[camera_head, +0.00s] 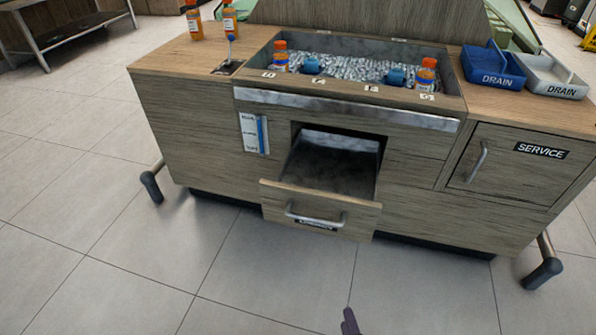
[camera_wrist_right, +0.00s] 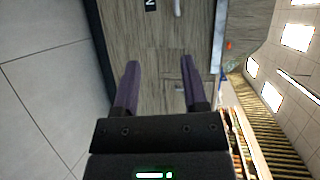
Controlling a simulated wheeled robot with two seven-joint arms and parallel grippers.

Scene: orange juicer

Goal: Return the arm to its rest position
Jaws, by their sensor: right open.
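My right gripper (camera_head: 350,322) shows only as a dark purple fingertip at the bottom edge of the head view, over the tiled floor and in front of the cabinet. In the right wrist view, both purple fingers of the gripper (camera_wrist_right: 160,65) stand apart with nothing between them. They point toward the wooden cabinet front (camera_wrist_right: 166,35), clear of it. My left gripper is in neither view.
The wooden cabinet (camera_head: 180,115) has its middle drawer (camera_head: 330,212) pulled out. A service door (camera_head: 520,165) is closed. Orange bottles (camera_head: 280,58) stand in the ice bin and at the back left. Drain trays (camera_head: 492,72) sit at right. Floor in front is clear.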

